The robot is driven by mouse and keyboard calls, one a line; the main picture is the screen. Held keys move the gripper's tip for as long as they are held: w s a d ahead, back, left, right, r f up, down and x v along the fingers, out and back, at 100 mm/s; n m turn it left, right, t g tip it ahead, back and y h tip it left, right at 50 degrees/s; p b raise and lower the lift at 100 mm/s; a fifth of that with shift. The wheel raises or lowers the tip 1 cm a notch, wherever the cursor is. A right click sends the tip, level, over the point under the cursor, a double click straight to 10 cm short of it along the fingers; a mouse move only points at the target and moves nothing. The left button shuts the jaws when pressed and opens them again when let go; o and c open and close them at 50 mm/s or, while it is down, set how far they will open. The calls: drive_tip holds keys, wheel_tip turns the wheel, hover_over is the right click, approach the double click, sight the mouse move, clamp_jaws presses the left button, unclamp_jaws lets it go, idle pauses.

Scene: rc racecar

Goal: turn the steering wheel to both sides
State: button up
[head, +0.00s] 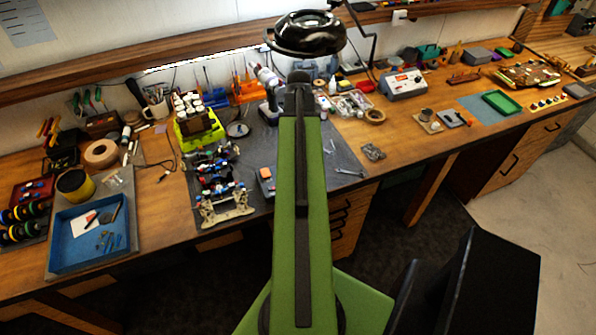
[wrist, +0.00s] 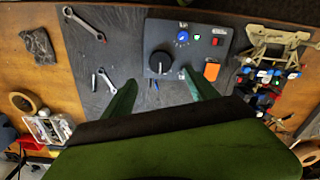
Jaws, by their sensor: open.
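A dark grey control box (wrist: 200,57) lies on the grey mat in the wrist view. A round black knob (wrist: 159,62) with a pale mark sits on it; I cannot tell for sure that this is the steering wheel. A small blue dial (wrist: 182,37), a red button (wrist: 217,42) and an orange patch (wrist: 211,71) are beside it. My gripper (wrist: 159,76) is open, its green fingers on either side of the knob in the picture; contact cannot be told. In the head view the box (head: 266,182) is partly hidden by my arm.
The racecar chassis (wrist: 270,82) stands right of the box; it also shows in the head view (head: 217,185). Wrenches (wrist: 85,22) lie on the mat at left. A blue tray (head: 88,240) is at the bench's left. A magnifier lamp (head: 305,35) hangs at the back.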

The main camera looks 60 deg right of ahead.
wheel_tip(320, 180, down, 10)
drive_tip(key=b, duration=0.9)
drive_tip(key=shift+f, duration=0.25)
drive_tip(key=shift+r, duration=0.1)
drive_tip(key=shift+c, duration=0.4)
drive_tip(key=c, duration=1.3)
